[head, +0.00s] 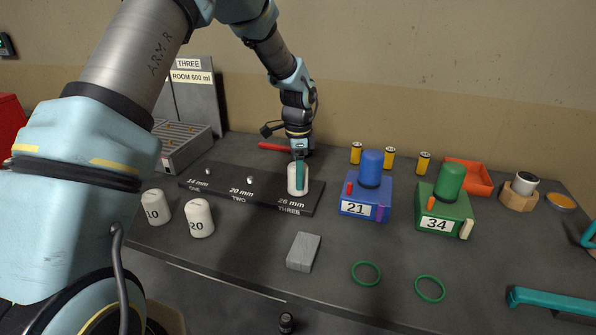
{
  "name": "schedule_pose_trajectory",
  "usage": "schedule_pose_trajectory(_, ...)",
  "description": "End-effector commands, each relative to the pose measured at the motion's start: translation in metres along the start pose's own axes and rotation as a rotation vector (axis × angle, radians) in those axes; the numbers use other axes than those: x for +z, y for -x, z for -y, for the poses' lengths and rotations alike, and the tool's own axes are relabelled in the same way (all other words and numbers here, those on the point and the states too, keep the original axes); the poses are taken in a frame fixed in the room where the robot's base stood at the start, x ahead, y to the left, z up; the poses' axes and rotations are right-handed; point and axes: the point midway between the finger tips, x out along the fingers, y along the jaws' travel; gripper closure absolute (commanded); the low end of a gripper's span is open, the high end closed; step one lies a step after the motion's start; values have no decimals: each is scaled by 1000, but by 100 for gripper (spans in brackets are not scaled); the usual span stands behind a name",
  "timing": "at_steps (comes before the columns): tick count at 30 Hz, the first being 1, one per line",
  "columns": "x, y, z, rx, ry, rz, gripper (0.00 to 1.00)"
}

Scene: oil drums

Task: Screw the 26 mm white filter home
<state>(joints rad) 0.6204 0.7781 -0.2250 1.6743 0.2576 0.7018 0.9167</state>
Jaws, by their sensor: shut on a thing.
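The white filter (297,187) stands upright at the 26 mm place, marked THREE, on the dark board (245,189). My gripper (299,178) comes down on it from above and is shut on it, with a teal finger across its near side. The filter's underside and any thread are hidden, so I cannot tell how far it is seated. Two other white filters, marked 10 (156,207) and 20 (199,218), stand on the table in front of the board's left part. Small studs show at the 14 mm and 20 mm places.
A blue box marked 21 (363,209) and a green box marked 34 (443,222) stand right of the board. A grey block (303,251) and green rings (366,273) lie in front. An orange tray (482,181) is at the back right. Clear table lies between block and board.

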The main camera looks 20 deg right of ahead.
Motion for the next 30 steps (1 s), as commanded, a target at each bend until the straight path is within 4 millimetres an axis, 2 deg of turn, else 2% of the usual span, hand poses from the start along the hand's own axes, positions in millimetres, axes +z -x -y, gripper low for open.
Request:
schedule_pose_trajectory(8, 0, 1, 0, 1, -39, 0, 100)
schedule_pose_trajectory(15, 1, 3, 0, 3, -414, -9, 100)
schedule_pose_trajectory(18, 0, -1, 0, 1, -515, -10, 100)
schedule_pose_trajectory(30, 0, -1, 0, 1, -587, -12, 100)
